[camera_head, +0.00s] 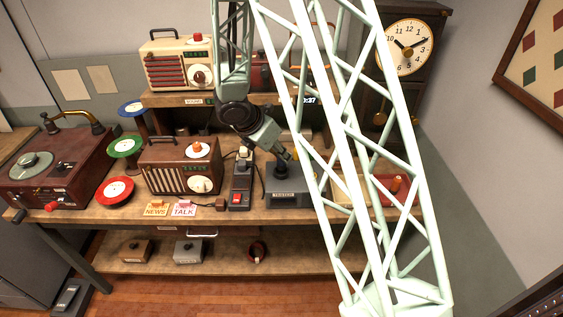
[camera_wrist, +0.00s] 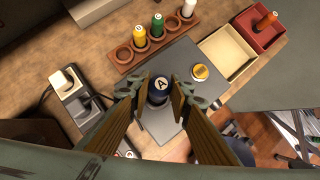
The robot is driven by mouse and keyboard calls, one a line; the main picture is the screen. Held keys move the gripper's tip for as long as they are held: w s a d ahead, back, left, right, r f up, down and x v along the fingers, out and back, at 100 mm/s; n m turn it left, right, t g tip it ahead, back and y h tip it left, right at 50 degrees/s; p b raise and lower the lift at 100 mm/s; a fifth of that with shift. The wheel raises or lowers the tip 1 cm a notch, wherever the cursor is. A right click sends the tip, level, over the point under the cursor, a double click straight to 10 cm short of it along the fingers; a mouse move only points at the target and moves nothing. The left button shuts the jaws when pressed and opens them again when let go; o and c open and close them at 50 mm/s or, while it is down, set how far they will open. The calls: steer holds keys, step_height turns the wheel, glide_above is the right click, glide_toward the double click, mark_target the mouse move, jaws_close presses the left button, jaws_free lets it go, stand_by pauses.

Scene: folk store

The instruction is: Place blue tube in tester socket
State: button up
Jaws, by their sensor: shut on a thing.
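The dark tube (camera_wrist: 159,84), its top marked with an "A", stands between the fingers of my gripper (camera_wrist: 158,96) in the wrist view. My gripper is shut on it. Its blue colour looks very dark here. Below it is the grey tester box (camera_wrist: 172,57), which has a yellow button (camera_wrist: 200,72) beside the tube. In the head view my gripper (camera_head: 286,156) is low over the labelled tester (camera_head: 292,196). The tube looks upright over the tester's socket area. The socket is hidden, and I cannot tell whether the tube is seated.
A wooden rack (camera_wrist: 124,54) behind the tester holds yellow, green and white tubes. A two-part cream and red tray (camera_wrist: 228,52) with an orange tube stands to the right. A power strip (camera_head: 240,187) and brown radio (camera_head: 182,166) stand left of the tester.

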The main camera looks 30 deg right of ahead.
mark_target(278, 158)
steer(key=shift+f, duration=1.6)
steer(key=shift+f+b, duration=0.15)
steer(key=shift+b, duration=0.2)
steer(key=o, duration=0.7)
steer(key=shift+c, duration=0.2)
steer(key=shift+r, duration=0.2)
steer(key=shift+a+r, duration=0.15)
steer(key=shift+r, duration=0.1)
steer(key=p+v, duration=0.2)
steer(key=v, duration=0.9)
steer(key=shift+s+r, duration=0.1)
steer(key=shift+r, duration=0.1)
